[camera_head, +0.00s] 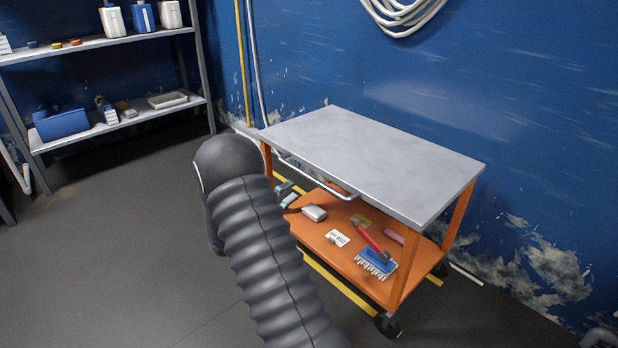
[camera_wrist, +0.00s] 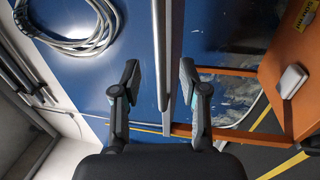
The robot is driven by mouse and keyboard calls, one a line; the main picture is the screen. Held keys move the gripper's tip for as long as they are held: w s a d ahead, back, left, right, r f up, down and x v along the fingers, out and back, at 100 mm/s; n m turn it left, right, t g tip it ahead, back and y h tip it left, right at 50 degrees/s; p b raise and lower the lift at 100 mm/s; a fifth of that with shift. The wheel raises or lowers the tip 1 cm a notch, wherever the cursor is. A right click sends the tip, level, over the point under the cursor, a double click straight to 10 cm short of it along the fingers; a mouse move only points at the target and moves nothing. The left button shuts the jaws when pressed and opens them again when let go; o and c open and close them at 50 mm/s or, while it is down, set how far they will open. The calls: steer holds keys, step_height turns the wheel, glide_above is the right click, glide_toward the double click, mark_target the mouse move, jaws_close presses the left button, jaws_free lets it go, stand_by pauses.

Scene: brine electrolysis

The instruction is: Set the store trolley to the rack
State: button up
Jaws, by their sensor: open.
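The store trolley (camera_head: 375,150) has a grey metal top, an orange frame and an orange lower shelf, and stands by the blue wall. Its pale handle (camera_head: 325,183) runs along the near long side of the top. The rack (camera_head: 112,42) is a grey shelf unit at the far left, apart from the trolley. In the wrist view my gripper (camera_wrist: 158,75) is open, with the trolley's grey edge (camera_wrist: 176,35) and a thin bar running between its fingers. Contact cannot be told. In the head view my dark ribbed arm hides the gripper.
The lower shelf holds a blue brush (camera_head: 376,263), a white label card (camera_head: 337,238) and other small items. Yellow floor lines (camera_head: 340,287) run beside and under the trolley. A coiled hose (camera_head: 402,12) hangs on the wall. Open grey floor (camera_head: 130,240) lies at the left.

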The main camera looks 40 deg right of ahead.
mark_target(309, 175)
steer(key=x, duration=0.8)
steer(key=shift+d+p, duration=0.3)
steer(key=shift+p, duration=0.05)
jaws_close()
